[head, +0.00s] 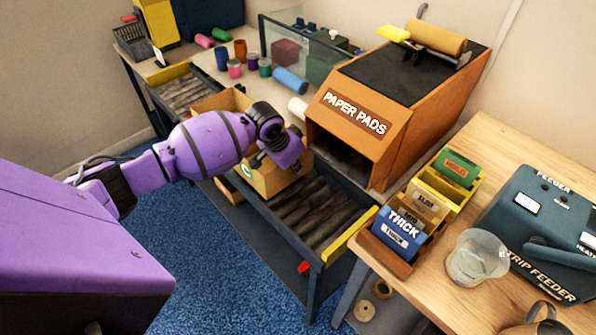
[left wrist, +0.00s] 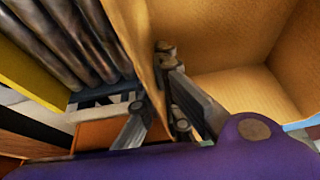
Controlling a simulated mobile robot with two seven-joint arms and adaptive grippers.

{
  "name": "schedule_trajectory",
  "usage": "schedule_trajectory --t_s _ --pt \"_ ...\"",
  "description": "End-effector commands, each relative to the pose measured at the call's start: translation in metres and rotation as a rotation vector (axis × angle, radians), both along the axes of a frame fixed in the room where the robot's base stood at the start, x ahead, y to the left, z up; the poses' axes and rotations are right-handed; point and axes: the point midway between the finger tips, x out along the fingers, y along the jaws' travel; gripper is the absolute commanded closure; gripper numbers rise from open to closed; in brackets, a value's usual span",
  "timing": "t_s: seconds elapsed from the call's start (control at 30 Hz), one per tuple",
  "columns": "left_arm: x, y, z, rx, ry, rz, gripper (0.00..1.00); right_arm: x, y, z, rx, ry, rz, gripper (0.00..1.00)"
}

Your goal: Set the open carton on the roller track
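The open carton (head: 276,180) is a tan box with its top open, over the roller track (head: 323,222) in front of the orange paper pads housing. It looks upright; whether its base rests on the rollers is hard to tell. My left gripper (head: 276,157) is at its near wall. In the left wrist view, the fingers (left wrist: 160,95) stand on both sides of the carton wall (left wrist: 143,45), one inside and one outside, and appear closed on it. The carton's inside (left wrist: 245,90) looks empty where visible. My right gripper is not in view.
The paper pads housing (head: 395,110) stands close behind the track. A yellow end stop (head: 350,236) closes the track's near end; bare rollers lie between it and the carton. A wooden table (head: 480,150) at right holds card bins, a clear cup (head: 477,258) and the strip feeder (head: 545,230).

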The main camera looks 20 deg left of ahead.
Motion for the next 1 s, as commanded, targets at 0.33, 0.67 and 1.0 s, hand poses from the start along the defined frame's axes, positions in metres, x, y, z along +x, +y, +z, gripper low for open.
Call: schedule_trajectory --t_s 0.33,0.67,1.0 --pt "0.012 -0.004 -0.029 0.001 0.002 0.000 1.00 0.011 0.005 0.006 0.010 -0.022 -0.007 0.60" --pt "0.012 -0.004 -0.035 0.001 -0.001 -0.001 1.00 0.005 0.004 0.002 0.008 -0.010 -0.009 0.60" --pt "0.012 -0.004 -0.039 0.000 0.000 -0.001 0.77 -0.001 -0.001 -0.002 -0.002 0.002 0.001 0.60"
